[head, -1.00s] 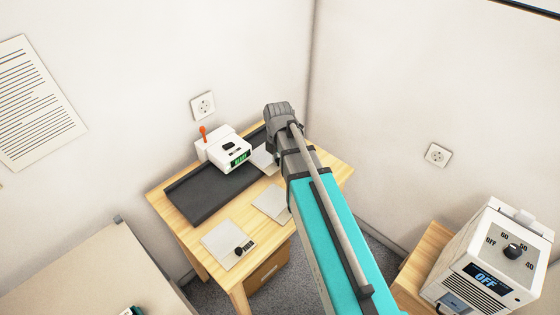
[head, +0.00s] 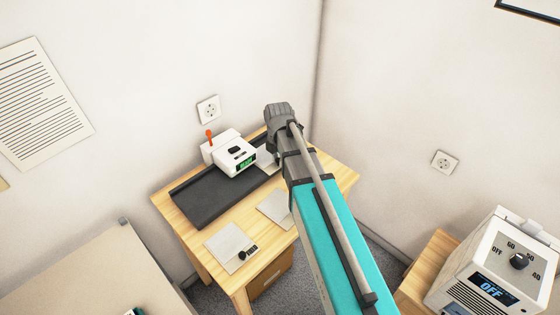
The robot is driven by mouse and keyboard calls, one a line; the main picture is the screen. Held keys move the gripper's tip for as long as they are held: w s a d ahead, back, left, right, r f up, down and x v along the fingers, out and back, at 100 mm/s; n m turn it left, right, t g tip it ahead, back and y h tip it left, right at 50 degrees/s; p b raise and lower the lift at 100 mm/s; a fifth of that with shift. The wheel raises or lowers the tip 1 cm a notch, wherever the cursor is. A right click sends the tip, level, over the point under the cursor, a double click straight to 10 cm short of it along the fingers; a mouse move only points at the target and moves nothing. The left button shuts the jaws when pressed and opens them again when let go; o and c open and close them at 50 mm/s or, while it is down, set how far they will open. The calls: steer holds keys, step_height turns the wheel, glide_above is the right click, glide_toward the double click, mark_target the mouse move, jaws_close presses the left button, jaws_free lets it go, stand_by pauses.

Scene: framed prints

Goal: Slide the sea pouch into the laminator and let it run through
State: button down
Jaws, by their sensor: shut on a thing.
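The white laminator (head: 233,153) stands on the wooden desk, with an orange lever on its back left and a lit green display on its front. A pale sheet (head: 267,162) shows at its right side, between it and my arm. It may be the sea pouch, but its picture cannot be made out and its right part is hidden behind my arm. My arm's dark grey wrist end is just right of the laminator. My gripper's fingers are hidden behind the arm, so I cannot see what they hold.
A long dark mat (head: 205,197) lies under and left of the laminator. Two pale sheets (head: 228,244) (head: 275,209) lie on the desk's front (head: 245,270), with a small dark item (head: 248,252) beside the left one. A white machine reading OFF (head: 490,270) stands at lower right.

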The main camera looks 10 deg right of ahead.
steer(key=shift+w+a, duration=0.25)
steer(key=shift+w, duration=0.35)
steer(key=shift+w+a, duration=0.15)
steer(key=shift+w, duration=0.15)
steer(key=shift+w+a, duration=0.15)
steer(key=shift+w, duration=0.1)
steer(key=shift+c, duration=2.2)
jaws_free()
steer(key=shift+r, duration=0.1)
